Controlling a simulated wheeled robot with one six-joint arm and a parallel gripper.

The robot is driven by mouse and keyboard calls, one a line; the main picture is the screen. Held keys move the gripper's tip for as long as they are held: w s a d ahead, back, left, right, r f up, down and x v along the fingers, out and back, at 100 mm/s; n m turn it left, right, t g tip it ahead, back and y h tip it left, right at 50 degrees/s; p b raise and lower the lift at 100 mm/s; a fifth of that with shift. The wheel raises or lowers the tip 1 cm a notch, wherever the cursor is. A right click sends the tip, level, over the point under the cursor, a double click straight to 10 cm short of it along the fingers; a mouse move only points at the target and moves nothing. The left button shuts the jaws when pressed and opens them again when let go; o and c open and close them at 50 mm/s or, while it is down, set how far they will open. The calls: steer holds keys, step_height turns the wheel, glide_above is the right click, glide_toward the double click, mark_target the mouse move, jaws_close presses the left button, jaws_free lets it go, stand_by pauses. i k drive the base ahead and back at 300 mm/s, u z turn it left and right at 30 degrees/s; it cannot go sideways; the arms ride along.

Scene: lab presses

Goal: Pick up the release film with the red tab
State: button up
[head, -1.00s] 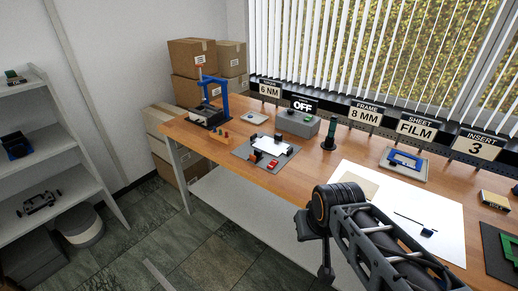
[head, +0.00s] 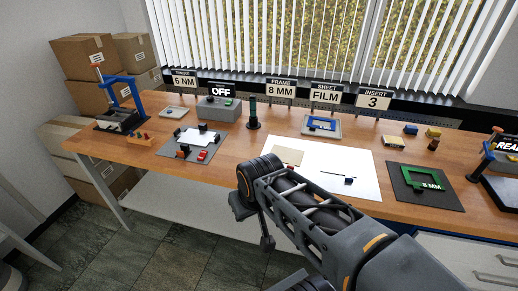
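A small red piece (head: 203,155) lies at the front of a grey fixture plate (head: 168,151) on the left half of the bench. A white sheet (head: 194,137) with dark blocks around it lies on the same plate. I cannot tell whether the red piece is a tab joined to that sheet. A larger white sheet (head: 340,160) with a dark tab lies mid-bench, a tan sheet (head: 288,156) on its left part. My arm rises in front of the bench from the lower right. No fingertips of my gripper can be made out.
A blue press (head: 121,92) stands at the bench's left end, a grey box (head: 219,110) and dark green cylinder (head: 252,115) behind. A green frame (head: 423,180) on a dark mat lies right. Signs line the back. Cardboard boxes (head: 88,66) stack beyond the left end.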

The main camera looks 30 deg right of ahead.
mark_target(293, 157)
steer(key=u, duration=0.05)
steer(key=k, duration=0.5)
steer(key=z, duration=1.65)
steer(key=i, duration=1)
steer(key=u, duration=1.75)
